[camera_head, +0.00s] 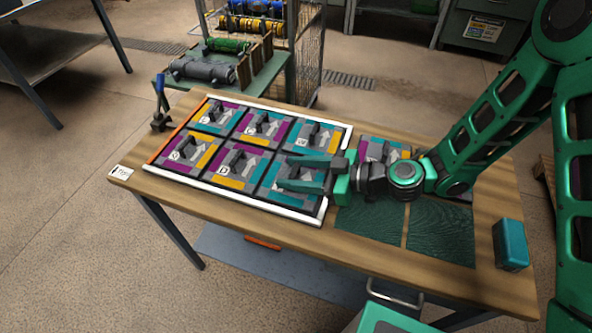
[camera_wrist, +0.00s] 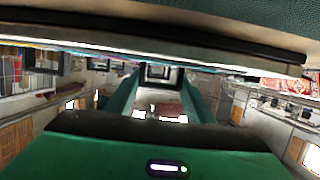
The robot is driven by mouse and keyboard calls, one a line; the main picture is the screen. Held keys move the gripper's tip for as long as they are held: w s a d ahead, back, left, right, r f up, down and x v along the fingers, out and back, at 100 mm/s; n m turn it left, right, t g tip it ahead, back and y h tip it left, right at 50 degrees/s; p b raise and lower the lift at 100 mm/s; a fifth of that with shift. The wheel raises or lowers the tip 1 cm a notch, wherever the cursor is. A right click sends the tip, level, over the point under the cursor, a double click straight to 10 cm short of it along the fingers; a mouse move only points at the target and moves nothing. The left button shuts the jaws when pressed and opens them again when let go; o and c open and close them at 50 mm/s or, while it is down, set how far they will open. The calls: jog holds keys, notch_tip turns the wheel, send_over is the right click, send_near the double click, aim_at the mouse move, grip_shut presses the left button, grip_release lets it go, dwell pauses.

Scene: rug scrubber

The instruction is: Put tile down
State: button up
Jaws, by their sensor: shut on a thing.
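A white-edged tray (camera_head: 325,205) with an orange left side lies on the wooden table. Several tiles with grey, purple, teal and yellow patches, white arrows and dark upright grips lie in it in two rows. My gripper (camera_head: 287,173) reaches in from the right, low over the front right place. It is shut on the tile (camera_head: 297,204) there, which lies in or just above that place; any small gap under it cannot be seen. The fingers hide its grip. In the wrist view my green fingers (camera_wrist: 158,98) show, with a dark shape between them.
More tile (camera_head: 375,148) shows right of the tray, partly behind my arm. Two dark teal mats (camera_head: 441,232) lie front right, near a teal box (camera_head: 510,243). A blue-handled clamp (camera_head: 159,105) stands at the table's left back. A cart (camera_head: 266,82) with rolls stands behind.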

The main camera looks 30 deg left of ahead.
jog(key=o, duration=1.3)
jog(key=shift+d, duration=0.1)
jog(key=v, duration=1.1)
jog(key=shift+w+d+r, duration=0.1)
jog(key=shift+d+r, duration=0.1)
jog(key=shift+d, duration=0.15)
